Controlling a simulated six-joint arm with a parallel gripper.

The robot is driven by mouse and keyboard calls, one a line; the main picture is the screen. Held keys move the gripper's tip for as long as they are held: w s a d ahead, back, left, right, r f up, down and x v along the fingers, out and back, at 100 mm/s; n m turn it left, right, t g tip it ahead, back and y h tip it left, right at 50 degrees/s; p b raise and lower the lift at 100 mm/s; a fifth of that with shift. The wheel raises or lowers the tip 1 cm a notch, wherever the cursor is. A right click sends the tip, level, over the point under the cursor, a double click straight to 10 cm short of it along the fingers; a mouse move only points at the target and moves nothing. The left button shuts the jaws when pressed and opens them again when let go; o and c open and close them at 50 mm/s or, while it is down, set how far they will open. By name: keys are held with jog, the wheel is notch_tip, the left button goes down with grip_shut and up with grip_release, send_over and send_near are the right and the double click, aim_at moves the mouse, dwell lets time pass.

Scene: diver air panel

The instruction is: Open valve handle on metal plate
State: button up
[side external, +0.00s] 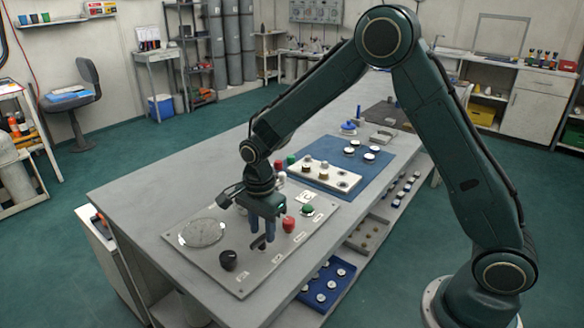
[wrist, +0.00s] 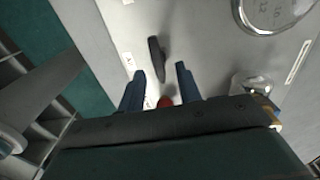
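The metal plate (side external: 190,262) lies on the workbench. In the wrist view the handle (wrist: 157,58) is a narrow dark lever, just beyond and between the tips of my gripper (wrist: 160,70). The two blue fingers are apart, with visible space between them, and nothing is held. Contact with the handle cannot be made out.
A red knob (side external: 289,224) stands close to the fingers' right, with a green knob (side external: 308,210) beyond. A blue mat (side external: 375,175) lies behind the plate. The bench's left end is clear.

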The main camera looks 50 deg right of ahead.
jog(key=shift+f, duration=0.4)
grip_shut()
